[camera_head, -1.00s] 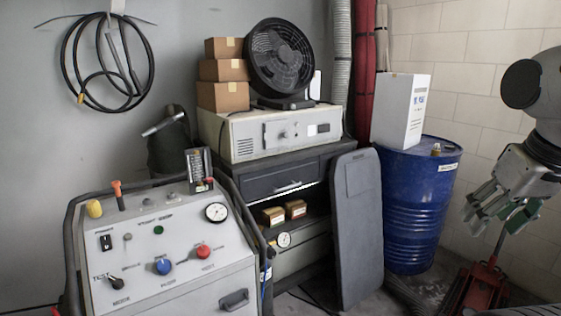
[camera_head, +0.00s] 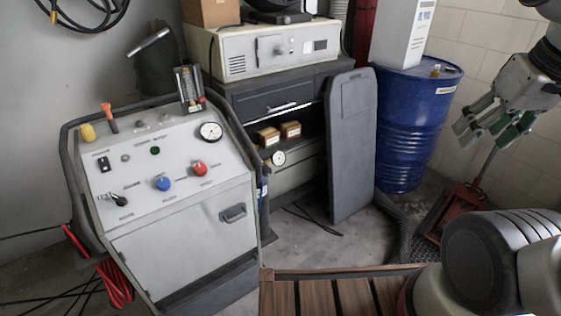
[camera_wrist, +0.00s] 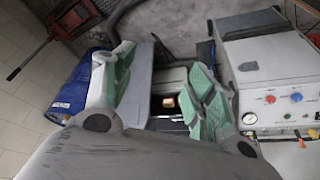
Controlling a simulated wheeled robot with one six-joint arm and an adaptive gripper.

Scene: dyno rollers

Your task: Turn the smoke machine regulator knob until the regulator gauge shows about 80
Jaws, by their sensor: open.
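The grey console (camera_head: 185,215) stands at the left in the head view, with a white round gauge (camera_head: 210,131), a red knob (camera_head: 199,168) and a blue knob (camera_head: 162,183) on its sloped panel. A second small gauge (camera_head: 278,158) sits on the dark cabinet. No label naming the regulator is legible, and the gauge needles are too small to read.
A blue drum (camera_head: 411,130) carries a white box (camera_head: 402,35). A dark grey board (camera_head: 350,150) leans against the cabinet (camera_head: 262,105). A red jack (camera_head: 455,215) stands on the floor at right. Red cable (camera_head: 115,285) hangs beside the console.

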